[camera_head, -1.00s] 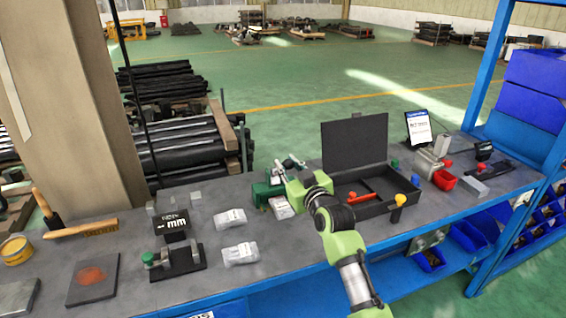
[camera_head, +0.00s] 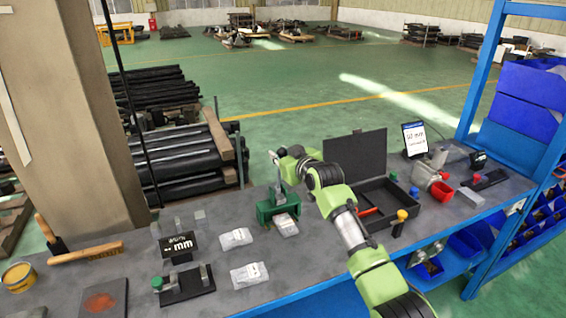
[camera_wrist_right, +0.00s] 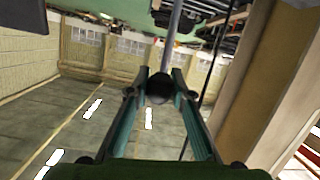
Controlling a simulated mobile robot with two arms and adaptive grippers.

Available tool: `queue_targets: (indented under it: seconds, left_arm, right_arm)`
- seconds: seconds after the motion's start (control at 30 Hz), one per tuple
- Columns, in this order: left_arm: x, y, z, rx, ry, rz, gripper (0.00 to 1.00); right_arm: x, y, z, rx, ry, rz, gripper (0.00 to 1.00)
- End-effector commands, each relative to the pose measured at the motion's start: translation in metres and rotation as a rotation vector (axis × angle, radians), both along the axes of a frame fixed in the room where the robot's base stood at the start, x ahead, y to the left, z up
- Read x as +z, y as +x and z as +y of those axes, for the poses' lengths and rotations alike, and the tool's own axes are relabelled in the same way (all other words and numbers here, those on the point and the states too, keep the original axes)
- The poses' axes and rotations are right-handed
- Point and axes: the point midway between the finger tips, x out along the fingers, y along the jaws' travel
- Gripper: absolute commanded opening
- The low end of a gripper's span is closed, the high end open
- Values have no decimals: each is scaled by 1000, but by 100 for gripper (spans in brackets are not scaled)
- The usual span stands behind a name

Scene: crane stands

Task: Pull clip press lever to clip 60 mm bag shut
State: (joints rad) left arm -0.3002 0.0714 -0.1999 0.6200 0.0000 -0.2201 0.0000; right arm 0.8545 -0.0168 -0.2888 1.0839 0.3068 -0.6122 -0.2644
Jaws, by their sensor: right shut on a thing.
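The green clip press (camera_head: 268,212) stands on the grey workbench, its lever rising from it. A small grey-white bag (camera_head: 286,227) lies at the front of the press; whether its neck is in the jaws I cannot tell. My right gripper (camera_head: 276,160) is above the press at the lever's top. In the right wrist view, its two fingers (camera_wrist_right: 160,88) are shut on the dark round knob of the lever (camera_wrist_right: 174,38). My left gripper is not in view.
An open black case (camera_head: 372,205) stands close on the right. A pillar (camera_head: 80,120) rises behind the bench's left end.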

Motion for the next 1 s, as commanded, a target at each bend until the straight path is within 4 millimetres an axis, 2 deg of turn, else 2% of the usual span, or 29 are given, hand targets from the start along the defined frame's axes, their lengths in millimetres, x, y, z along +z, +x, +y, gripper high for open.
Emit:
queue_targets:
  seconds: [0.03, 0.7, 0.73, 0.8, 1.0]
  left_arm:
    - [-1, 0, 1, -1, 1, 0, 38]
    - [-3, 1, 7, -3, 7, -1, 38]
    - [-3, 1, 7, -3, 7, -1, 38]
    - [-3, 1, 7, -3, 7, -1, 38]
    - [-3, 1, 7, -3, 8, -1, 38]
  right_arm:
    - [6, 3, 0, -2, 0, -12, 0]
    - [8, 7, 1, -2, 0, -12, 0]
    - [8, 7, 1, -2, 0, -12, 26]
    - [7, 7, 1, -1, 0, -11, 38]
    - [4, 6, 1, -1, 0, -6, 38]
